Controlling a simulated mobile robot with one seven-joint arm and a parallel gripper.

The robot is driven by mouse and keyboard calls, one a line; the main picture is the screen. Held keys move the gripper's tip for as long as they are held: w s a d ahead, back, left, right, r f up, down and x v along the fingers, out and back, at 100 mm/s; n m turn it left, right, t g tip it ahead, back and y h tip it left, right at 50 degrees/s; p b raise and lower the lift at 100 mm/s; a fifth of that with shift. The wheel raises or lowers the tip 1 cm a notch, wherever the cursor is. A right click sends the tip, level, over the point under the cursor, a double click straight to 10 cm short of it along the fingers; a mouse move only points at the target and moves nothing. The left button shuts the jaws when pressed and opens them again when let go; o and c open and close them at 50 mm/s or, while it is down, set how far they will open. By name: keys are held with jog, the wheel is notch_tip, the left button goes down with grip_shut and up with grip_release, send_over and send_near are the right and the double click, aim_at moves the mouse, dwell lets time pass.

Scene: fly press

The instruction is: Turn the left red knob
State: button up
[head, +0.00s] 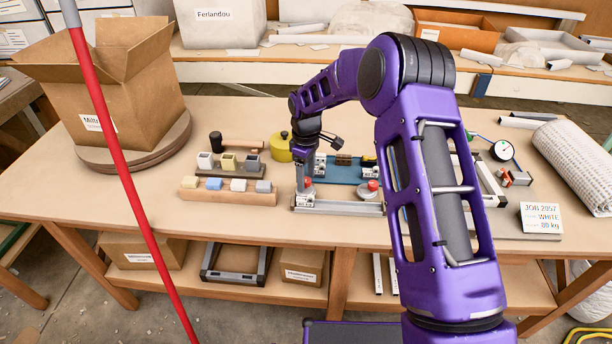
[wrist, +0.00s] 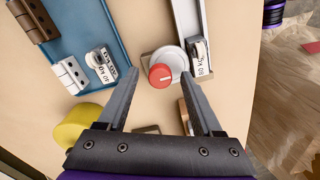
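The left red knob (head: 308,182) sits at the left end of the grey rail frame in the head view, just below the end of my arm. In the wrist view a red knob (wrist: 160,76) with a short white mark lies on a pale round disc (wrist: 171,60). My gripper (wrist: 160,74) is open, with a finger on each side of this knob. I cannot tell whether the fingers touch it or how far above it they are. The right red knob (head: 373,186) sits on a pale disc farther along the rail. My arm partly hides the frame.
A wooden block with several small coloured blocks (head: 228,195) lies left of the frame. A yellow round item (head: 282,150) and a blue tray (head: 340,172) are behind it. A job card reading WHITE, 80 kg (head: 541,220) stands right. A red pole (head: 120,160) crosses the foreground.

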aim_at(306, 180)
notch_tip(306, 180, up, 17)
jog(key=p, duration=0.1)
jog(key=shift+r, duration=0.2)
dwell(0.4)
